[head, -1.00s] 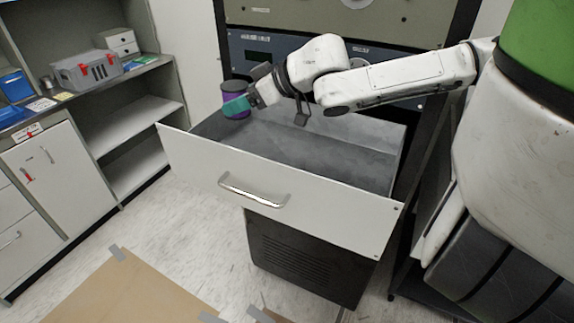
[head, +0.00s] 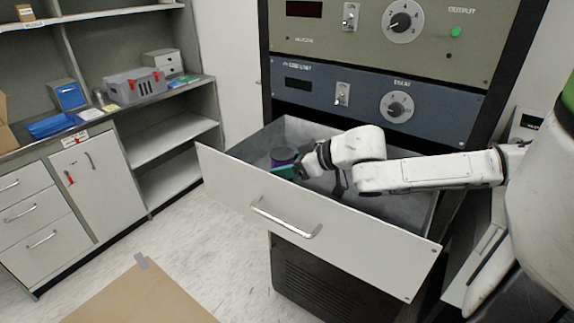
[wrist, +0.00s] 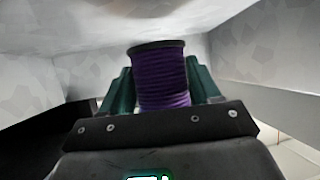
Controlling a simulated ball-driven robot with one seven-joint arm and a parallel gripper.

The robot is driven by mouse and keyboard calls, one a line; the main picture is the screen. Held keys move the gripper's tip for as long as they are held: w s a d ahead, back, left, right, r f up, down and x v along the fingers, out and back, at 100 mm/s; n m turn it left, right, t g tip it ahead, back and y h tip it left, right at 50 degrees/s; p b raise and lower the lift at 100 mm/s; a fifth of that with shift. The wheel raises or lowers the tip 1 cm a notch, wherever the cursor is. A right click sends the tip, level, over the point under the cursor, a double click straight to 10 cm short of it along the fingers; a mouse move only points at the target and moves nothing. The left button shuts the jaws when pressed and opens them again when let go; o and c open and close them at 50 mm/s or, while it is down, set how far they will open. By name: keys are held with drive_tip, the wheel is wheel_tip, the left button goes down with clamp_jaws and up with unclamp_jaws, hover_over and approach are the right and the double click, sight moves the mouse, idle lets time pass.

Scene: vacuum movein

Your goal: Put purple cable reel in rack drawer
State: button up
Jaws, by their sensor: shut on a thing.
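The purple cable reel (head: 283,156) is inside the open rack drawer (head: 310,234), toward its left end in the head view. In the wrist view the reel (wrist: 162,78) stands upright between the teal fingers, with its dark top flange visible. My gripper (head: 284,171) is shut on it, below the level of the drawer's rim. The grey drawer walls surround the reel in the wrist view. Whether the reel touches the drawer floor cannot be told.
The rack's blue panel (head: 372,100) with knobs rises behind the drawer. A shelf unit (head: 175,130) with a grey red-latched toolbox (head: 134,86) stands at the left. Flat cardboard (head: 140,295) lies on the floor in front. The drawer's right part looks empty.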

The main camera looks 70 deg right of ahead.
drive_tip(key=shift+f, duration=0.35)
drive_tip(key=shift+f, duration=0.25)
drive_tip(key=o, duration=1.2)
drive_tip(key=shift+c, duration=0.2)
drive_tip(key=shift+r, duration=0.1)
drive_tip(key=shift+s+r, duration=0.15)
drive_tip(key=shift+r, duration=0.55)
drive_tip(key=b+v, duration=0.1)
drive_tip(key=v, duration=1)
drive_tip(key=shift+s, duration=0.3)
drive_tip(key=shift+a+r, duration=0.1)
